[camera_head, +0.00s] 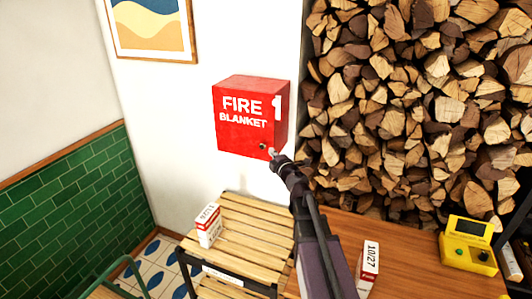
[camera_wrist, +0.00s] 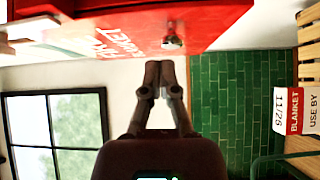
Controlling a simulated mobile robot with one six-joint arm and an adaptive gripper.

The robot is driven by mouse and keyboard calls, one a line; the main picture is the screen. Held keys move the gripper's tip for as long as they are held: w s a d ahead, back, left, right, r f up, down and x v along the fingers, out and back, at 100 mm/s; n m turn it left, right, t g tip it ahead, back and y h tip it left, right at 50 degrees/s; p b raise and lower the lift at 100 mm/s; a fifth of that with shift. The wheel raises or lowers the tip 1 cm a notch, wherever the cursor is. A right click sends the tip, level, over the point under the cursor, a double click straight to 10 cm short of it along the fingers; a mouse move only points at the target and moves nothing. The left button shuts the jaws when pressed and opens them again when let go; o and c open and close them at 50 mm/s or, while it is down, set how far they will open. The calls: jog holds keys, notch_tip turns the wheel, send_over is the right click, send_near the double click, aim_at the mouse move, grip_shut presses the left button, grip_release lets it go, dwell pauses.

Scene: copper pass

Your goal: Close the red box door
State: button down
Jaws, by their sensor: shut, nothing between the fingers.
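The red box (camera_head: 282,115) hangs on the white wall in the head view. Its door (camera_head: 240,135) faces me with white "FIRE BLANKET" lettering. In the head view the door looks in line with the box and no gap shows, but I cannot tell whether it is fully shut. A small round metal knob (camera_wrist: 172,42) sits on the red face in the wrist view. My gripper (camera_head: 274,155) is at the box's lower right corner. In the wrist view my gripper (camera_wrist: 160,68) has its fingers together and empty, close to the knob; contact is unclear.
A slatted wooden rack (camera_head: 235,225) with a white-and-red carton (camera_head: 208,225) stands below the box. A wooden counter (camera_head: 335,228) holds another carton (camera_head: 368,262) and a yellow device (camera_head: 468,247). Stacked firewood (camera_head: 420,100) fills the right. A framed picture (camera_head: 152,30) hangs at upper left.

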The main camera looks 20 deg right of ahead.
jog(key=shift+s+d+f, duration=0.1)
jog(key=shift+s+d, duration=0.2)
jog(key=shift+d, duration=0.65)
jog(key=shift+s+d+r, duration=0.1)
jog(key=shift+s+d, duration=0.15)
jog(key=shift+d, duration=0.7)
jog(key=shift+s+d+f, duration=0.1)
jog(key=shift+s+d, duration=0.2)
jog(key=shift+d, duration=0.65)
jog(key=shift+d+m, duration=0.1)
jog(key=shift+m, duration=0.2)
jog(key=s+f+m+g+h, duration=0.9)
jog(key=s+f+m, duration=0.15)
jog(key=m, duration=0.65)
jog(key=s+a+f+g+y, duration=0.3)
jog(key=s+a+f+g, duration=0.1)
jog(key=s+a, duration=0.3)
jog(key=s+a+f+m+g+y, duration=0.1)
jog(key=s+a+f+g+y, duration=0.2)
jog(key=s+a, duration=0.4)
jog(key=shift+s+a+f+g+y, duration=0.3)
jog(key=shift+a+f+g+y, duration=0.1)
jog(key=shift+a+f+g, duration=0.5)
